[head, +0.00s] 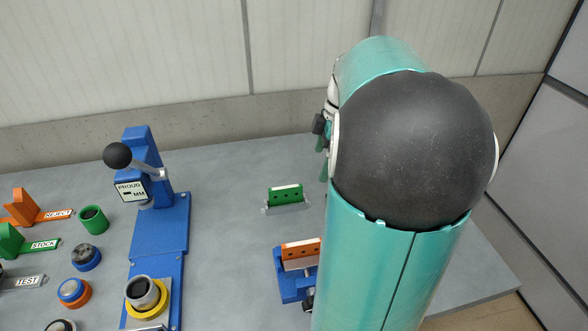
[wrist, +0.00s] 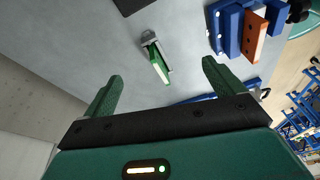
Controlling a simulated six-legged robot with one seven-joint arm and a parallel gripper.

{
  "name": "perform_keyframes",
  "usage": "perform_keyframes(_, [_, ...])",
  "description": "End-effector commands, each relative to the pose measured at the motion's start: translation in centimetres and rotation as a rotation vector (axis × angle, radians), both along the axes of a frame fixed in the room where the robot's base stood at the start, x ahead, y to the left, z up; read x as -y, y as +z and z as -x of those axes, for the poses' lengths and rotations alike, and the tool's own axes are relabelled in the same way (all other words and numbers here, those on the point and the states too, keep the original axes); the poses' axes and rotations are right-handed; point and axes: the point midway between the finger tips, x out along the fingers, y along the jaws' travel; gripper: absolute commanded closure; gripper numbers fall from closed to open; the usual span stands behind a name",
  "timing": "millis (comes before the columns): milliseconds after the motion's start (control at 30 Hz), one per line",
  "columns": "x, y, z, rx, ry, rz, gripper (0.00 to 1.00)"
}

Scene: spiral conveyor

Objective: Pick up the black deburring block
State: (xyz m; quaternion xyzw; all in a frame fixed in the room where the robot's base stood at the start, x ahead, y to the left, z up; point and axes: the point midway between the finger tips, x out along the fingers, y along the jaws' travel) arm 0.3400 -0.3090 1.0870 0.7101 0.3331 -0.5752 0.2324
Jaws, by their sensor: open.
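My gripper (wrist: 162,73) shows in the wrist view with two green fingers spread apart and nothing between their tips. A dark, flat-looking object (wrist: 134,5) is cut off by the top edge of the wrist view, beyond the fingers. It may be the black deburring block, but too little shows to be sure. I cannot make out a black block in the head view, where my arm covers much of the right side of the table.
A green block in a metal holder (head: 286,198) stands mid-table; it also shows in the wrist view (wrist: 158,62). A blue vise with an orange block (head: 301,252) is nearer. A blue press (head: 160,220), rings and labelled stands fill the left. A wall stands behind.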

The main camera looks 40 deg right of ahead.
Motion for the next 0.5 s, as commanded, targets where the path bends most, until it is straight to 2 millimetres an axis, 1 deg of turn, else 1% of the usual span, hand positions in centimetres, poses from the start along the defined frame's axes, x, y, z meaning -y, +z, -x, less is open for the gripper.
perform_keyframes(33, [2.4,-0.6,1.1,0.019,0.028,-0.03,0.06])
perform_keyframes(100, [4.8,-1.2,2.4,0.054,0.084,-0.06,0.06])
perform_keyframes(200, [7.2,-1.9,3.9,0.099,0.146,-0.087,0.06])
perform_keyframes(333, [8.6,-2.4,4.9,0.133,0.187,-0.1,0.06])
perform_keyframes(433, [8.5,-3.3,4.9,0.138,0.196,-0.103,0.06])
perform_keyframes(500, [8.1,-4.4,4.6,0.137,0.196,-0.103,0.06])
